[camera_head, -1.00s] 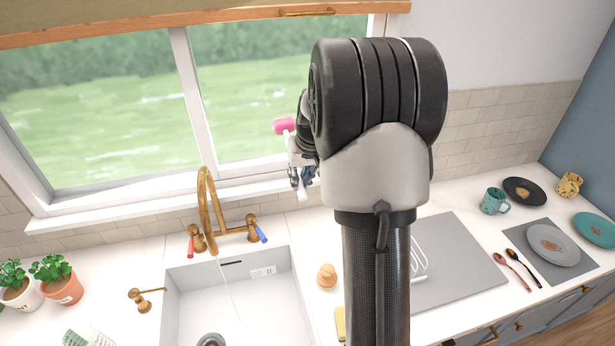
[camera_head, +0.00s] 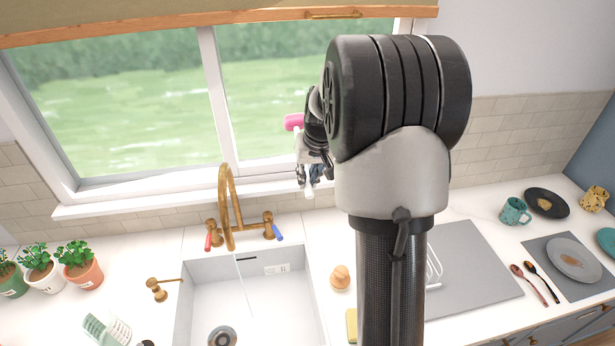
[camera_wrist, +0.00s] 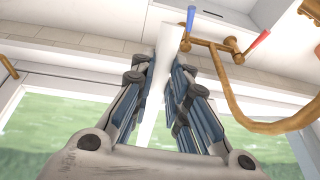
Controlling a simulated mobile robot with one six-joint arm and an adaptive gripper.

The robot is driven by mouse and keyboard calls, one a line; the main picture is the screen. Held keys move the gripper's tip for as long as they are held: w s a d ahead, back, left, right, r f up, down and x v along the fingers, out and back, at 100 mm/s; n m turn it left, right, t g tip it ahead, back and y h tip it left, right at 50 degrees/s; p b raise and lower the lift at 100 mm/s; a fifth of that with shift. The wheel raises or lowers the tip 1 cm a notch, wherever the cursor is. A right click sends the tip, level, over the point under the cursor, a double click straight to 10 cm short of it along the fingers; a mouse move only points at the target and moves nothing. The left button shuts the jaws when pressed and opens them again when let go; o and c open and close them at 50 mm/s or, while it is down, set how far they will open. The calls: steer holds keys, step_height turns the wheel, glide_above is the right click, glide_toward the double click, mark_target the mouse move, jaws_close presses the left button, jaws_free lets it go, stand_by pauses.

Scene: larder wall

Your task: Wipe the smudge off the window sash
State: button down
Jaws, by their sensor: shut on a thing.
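The white window sash (camera_head: 213,90) stands behind the sink with a broad sill below it. I cannot make out the smudge in either view; my arm hides part of the right pane. My gripper (camera_head: 308,176) points down in front of the sill, right of the tap. It is shut on a slim white object (camera_wrist: 163,85), which sticks out past the fingertips; its lower end also shows in the head view (camera_head: 309,191). A pink thing (camera_head: 293,122) shows beside my wrist; I cannot tell whether it belongs to my arm.
The brass tap (camera_head: 228,205) with red and blue handles rises behind the white sink (camera_head: 188,300). Potted plants (camera_head: 79,262) stand at the left. A wooden knob-like item (camera_head: 339,277) and a yellow sponge (camera_head: 351,325) lie right of the sink. Dishes (camera_head: 573,258) sit farther right.

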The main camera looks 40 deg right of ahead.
steer(key=s+d+b, duration=0.1)
steer(key=s+d, duration=0.3)
steer(key=d, duration=0.4)
stand_by(0.8)
steer(key=shift+f, duration=0.1)
steer(key=s+a+b, duration=0.2)
steer(key=s+b, duration=0.1)
steer(key=s, duration=0.2)
steer(key=shift+s+a, duration=0.2)
steer(key=shift+a, duration=0.15)
steer(key=shift+s+a+b, duration=0.35)
steer(key=shift+s, duration=0.35)
steer(key=shift+s+a+b, duration=0.3)
steer(key=shift+s+b, duration=0.05)
steer(key=shift+s, duration=0.3)
